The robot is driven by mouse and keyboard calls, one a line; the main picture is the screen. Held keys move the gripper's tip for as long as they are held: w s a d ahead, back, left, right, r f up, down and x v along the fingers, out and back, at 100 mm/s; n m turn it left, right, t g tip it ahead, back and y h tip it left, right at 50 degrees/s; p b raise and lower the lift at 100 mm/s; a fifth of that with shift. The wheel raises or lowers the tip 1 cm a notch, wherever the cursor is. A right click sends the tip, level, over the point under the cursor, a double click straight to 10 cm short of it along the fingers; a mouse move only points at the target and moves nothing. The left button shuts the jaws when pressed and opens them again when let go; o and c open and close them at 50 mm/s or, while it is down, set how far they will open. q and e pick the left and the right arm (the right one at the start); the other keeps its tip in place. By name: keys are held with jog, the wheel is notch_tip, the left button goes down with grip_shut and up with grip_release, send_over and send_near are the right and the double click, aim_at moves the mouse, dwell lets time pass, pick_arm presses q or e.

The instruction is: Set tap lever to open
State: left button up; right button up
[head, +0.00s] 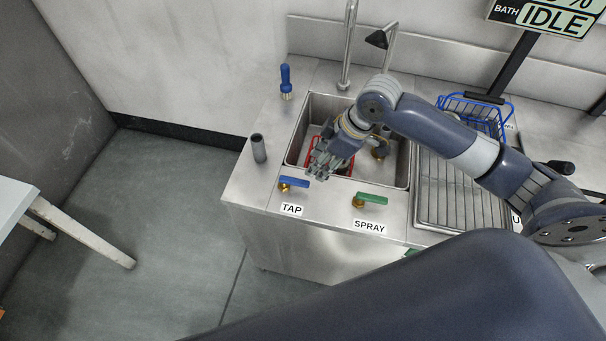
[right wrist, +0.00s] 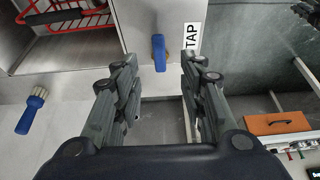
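The tap lever (head: 295,182) is a blue handle on a brass valve on the sink's front ledge, behind the TAP label (head: 291,209). Its handle points sideways, along the ledge. My right gripper (head: 318,173) is over the sink's front left edge, just behind and right of the lever. In the right wrist view the fingers (right wrist: 158,66) are open and empty. The blue lever (right wrist: 159,52) shows in the gap between the fingertips, apparently not touched. My left gripper is not in view.
A green spray lever (head: 372,199) stands right of the tap lever. A red basket (head: 315,150) sits in the sink (head: 400,165). A dark grey cylinder (head: 258,148) and a blue-handled brush (head: 286,80) stand on the left ledge. A blue rack (head: 478,108) is at the right.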

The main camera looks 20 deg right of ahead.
aim_at(302, 182)
jog(key=p+x, duration=0.1)
jog(key=x, duration=0.9)
jog(key=shift+w+f+p, duration=0.1)
jog(key=shift+f+p, duration=0.1)
jog(key=shift+p, duration=0.1)
jog(key=shift+c, duration=0.3)
grip_shut()
